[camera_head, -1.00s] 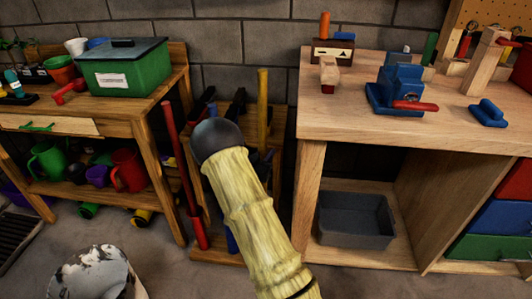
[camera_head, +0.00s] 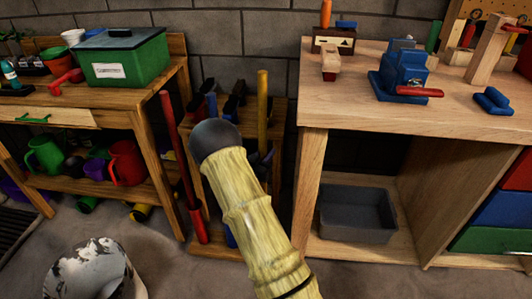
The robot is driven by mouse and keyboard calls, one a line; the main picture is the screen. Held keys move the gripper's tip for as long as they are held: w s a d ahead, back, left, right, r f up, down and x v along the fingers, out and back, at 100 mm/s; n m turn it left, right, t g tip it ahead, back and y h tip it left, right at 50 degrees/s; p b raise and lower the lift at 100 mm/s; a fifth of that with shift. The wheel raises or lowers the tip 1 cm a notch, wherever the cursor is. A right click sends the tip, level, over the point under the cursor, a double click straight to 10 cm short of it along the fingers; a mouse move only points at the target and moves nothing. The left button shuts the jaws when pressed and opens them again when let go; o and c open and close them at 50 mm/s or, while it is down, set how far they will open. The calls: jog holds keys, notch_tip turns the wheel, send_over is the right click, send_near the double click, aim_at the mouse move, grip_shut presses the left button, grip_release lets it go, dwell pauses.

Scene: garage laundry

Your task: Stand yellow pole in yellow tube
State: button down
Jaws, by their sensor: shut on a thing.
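The yellow pole (camera_head: 262,112) stands close to upright at the rack between the two benches. Its top and middle show above the rack; its lower end is hidden behind my arm. I cannot see a yellow tube or whether the pole sits in one. My pale, bamboo-like arm with its dark round joint fills the middle of the view.
A red pole (camera_head: 180,150) leans in a red tube (camera_head: 199,227) left of my arm. A left bench with a green box (camera_head: 122,62) and a right bench (camera_head: 420,125) flank the rack (camera_head: 283,130). A mottled white bin (camera_head: 93,270) stands on the floor at front left.

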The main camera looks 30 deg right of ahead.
notch_tip(320, 180, down, 6)
jog(key=b, duration=0.4)
jog(key=shift+f, duration=0.25)
jog(key=c, duration=1.1)
grip_release()
jog(key=shift+r, duration=0.1)
jog(key=shift+s+a, duration=0.1)
jog(key=shift+a, duration=0.05)
jog(key=p+v, duration=0.4)
jog(key=v, duration=1.3)
jog(key=shift+s, duration=0.1)
jog(key=shift+r, duration=0.1)
